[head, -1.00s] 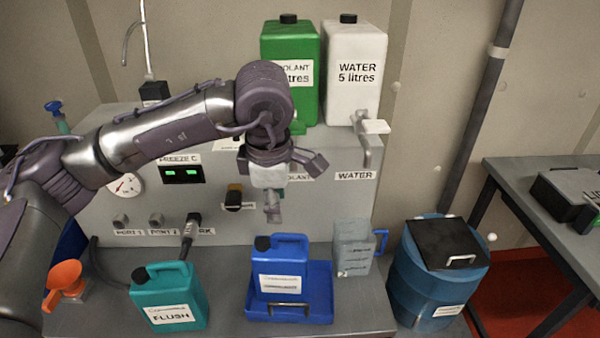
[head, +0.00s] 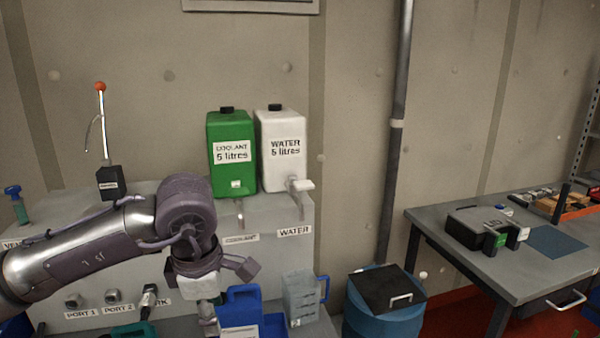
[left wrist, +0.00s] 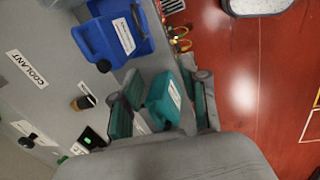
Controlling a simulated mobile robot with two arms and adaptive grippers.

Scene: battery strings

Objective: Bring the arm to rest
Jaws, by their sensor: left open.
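My left arm comes in from the left in the head view, bent at the wrist. Its gripper (head: 208,316) points down in front of the grey panel, left of the blue jug (head: 240,312). In the left wrist view the fingers of my left gripper (left wrist: 160,85) are spread apart. A teal jug (left wrist: 164,98) shows between and beyond them, and no grip on it is visible. The teal jug is mostly cut off at the bottom of the head view (head: 134,331). My right gripper is not in view.
A green coolant tank (head: 231,165) and a white water tank (head: 281,160) stand on the panel unit. A clear jug (head: 300,298) stands beside the blue jug. A blue drum (head: 380,322) and a side table (head: 470,272) are at right. Red floor (left wrist: 255,80) is open.

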